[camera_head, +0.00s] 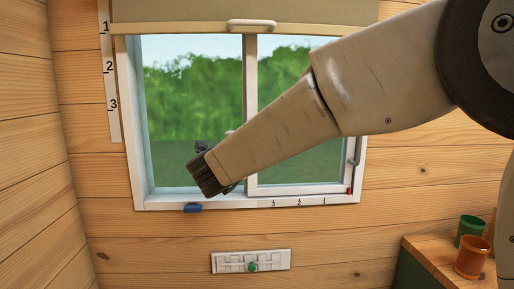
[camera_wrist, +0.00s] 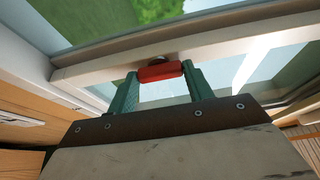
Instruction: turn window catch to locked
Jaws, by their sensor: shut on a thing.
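The window (camera_head: 254,120) has a white frame with two panes and a middle upright. In the wrist view, the catch (camera_wrist: 160,73) is a short red handle on a dark round mount against the pale frame. It lies crosswise between the two green fingers of my gripper (camera_wrist: 160,80), one finger at each end. My gripper is shut on it. In the head view, my arm reaches to the lower middle of the window, and its dark wrist hides the catch and most of the fingers. I cannot tell whether the catch is locked.
A blind (camera_head: 200,14) with a pale handle hangs above the window. A blue piece (camera_head: 192,208) is on the sill's left. A white slotted plate (camera_head: 220,262) with a green knob is on the wall below. Green (camera_head: 468,232) and orange (camera_head: 473,258) cups stand at lower right.

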